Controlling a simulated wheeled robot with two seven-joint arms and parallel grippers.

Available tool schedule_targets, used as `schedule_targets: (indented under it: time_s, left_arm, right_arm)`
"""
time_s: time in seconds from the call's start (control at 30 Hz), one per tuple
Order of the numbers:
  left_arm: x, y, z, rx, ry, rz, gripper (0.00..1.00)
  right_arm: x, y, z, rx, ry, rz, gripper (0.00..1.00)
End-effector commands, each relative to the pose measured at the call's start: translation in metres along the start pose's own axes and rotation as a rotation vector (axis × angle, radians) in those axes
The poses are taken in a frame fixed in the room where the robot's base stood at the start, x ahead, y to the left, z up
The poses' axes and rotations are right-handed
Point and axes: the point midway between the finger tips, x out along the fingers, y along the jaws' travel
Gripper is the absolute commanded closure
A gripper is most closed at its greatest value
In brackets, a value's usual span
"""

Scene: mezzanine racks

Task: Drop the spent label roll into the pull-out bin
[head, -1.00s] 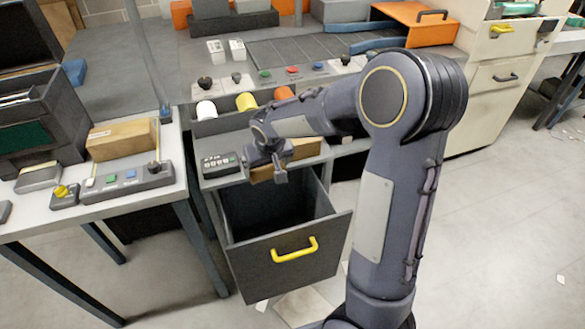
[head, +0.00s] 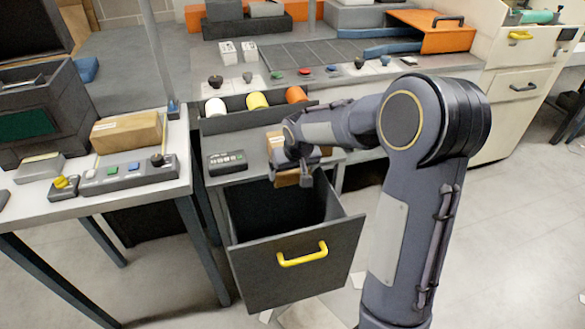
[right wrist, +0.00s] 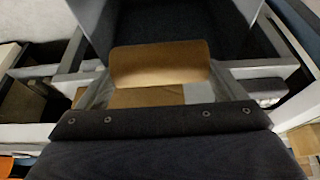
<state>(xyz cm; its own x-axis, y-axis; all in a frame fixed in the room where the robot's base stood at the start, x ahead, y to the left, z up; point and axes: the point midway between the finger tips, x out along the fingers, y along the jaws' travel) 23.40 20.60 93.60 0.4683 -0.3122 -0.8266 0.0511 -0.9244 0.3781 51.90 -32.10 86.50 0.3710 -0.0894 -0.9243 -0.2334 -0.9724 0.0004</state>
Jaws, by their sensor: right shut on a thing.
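My right gripper (head: 302,176) is shut on the spent label roll (head: 286,178), a brown cardboard cylinder. In the right wrist view the roll (right wrist: 160,64) lies crosswise between the fingers. The gripper hides part of it in the head view. The pull-out bin (head: 335,262) is a dark grey drawer with a yellow handle, pulled open below the counter. The gripper and roll are above the back part of its opening. The dark bin interior (right wrist: 170,22) fills the top of the right wrist view. My left gripper is not in view.
White, yellow (head: 257,101) and orange rolls sit in a dark tray on the counter. A small keypad (head: 227,161) stands left of the gripper. A side table at left holds a cardboard box (head: 126,131) and a button panel (head: 125,171).

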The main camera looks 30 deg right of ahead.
Motion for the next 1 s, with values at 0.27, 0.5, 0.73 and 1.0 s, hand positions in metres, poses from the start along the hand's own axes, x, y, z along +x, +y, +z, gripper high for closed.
schedule_targets:
  time_s: [0.27,0.5,0.73,1.0]
  left_arm:
    - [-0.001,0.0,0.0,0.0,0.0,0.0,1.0]
    - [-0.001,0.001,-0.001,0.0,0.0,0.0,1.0]
    - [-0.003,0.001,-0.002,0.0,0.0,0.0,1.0]
    - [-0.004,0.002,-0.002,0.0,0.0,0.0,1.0]
  right_arm:
    - [-0.001,0.0,0.0,0.0,0.0,0.0,0.0]
    - [-0.009,-0.001,-0.001,0.0,0.004,-0.002,0.0]
    - [-0.047,-0.001,-0.002,0.0,0.005,-0.003,0.0]
    - [-0.077,0.0,-0.001,0.0,0.002,-0.001,0.0]
